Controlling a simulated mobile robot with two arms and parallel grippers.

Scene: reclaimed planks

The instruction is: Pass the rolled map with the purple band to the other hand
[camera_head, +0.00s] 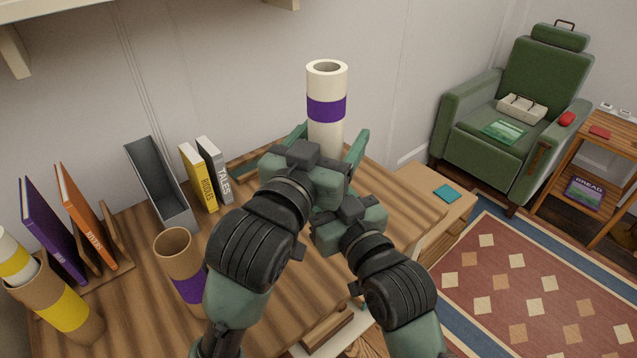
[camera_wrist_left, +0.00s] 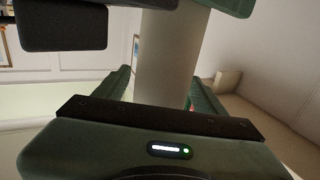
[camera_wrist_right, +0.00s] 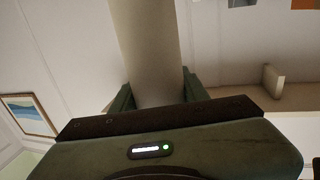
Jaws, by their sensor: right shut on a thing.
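The rolled map (camera_head: 326,78) is a cream tube with a purple band, standing upright in the air above the desk in the head view. My left gripper (camera_head: 330,140) is open, with its fingers spread on either side of the tube below the band. In the left wrist view the tube (camera_wrist_left: 168,62) stands between the left fingers, with a gap beside it. My right gripper (camera_head: 350,215) is lower, partly hidden behind the left one. In the right wrist view its fingers (camera_wrist_right: 160,92) are closed on the tube (camera_wrist_right: 148,50). The tube's lower end is hidden in the head view.
On the wooden desk (camera_head: 135,285) stand a brown holder with a purple band (camera_head: 178,258), a yellow-banded holder (camera_head: 70,312) with a rolled tube, a grey file box (camera_head: 160,185) and several books. A green armchair (camera_head: 515,100) is to the right.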

